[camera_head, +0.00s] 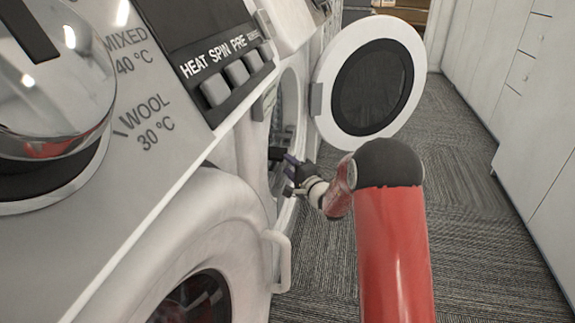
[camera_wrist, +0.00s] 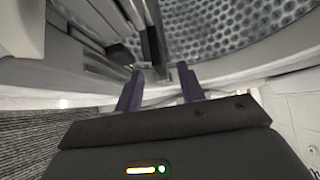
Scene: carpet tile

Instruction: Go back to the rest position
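My gripper (camera_head: 291,172) is at the doorway of the far washing machine, at the end of my red arm reaching in from the right. In the wrist view my gripper (camera_wrist: 160,88) shows two purple fingers apart with nothing visible between them. Beyond the fingertips is the perforated metal drum (camera_wrist: 235,30). Dark bars and edges of the machine are close at the upper left of the wrist view. The round door (camera_head: 372,82) of that machine stands wide open, to the right of my gripper.
A nearer washing machine has its door (camera_head: 200,235) closed, with a handle (camera_head: 283,262) sticking out. A large dial (camera_head: 45,85) and a row of buttons (camera_head: 237,73) are close on the left. White cabinets (camera_head: 535,130) line the right side. Carpet (camera_head: 480,225) lies free between them.

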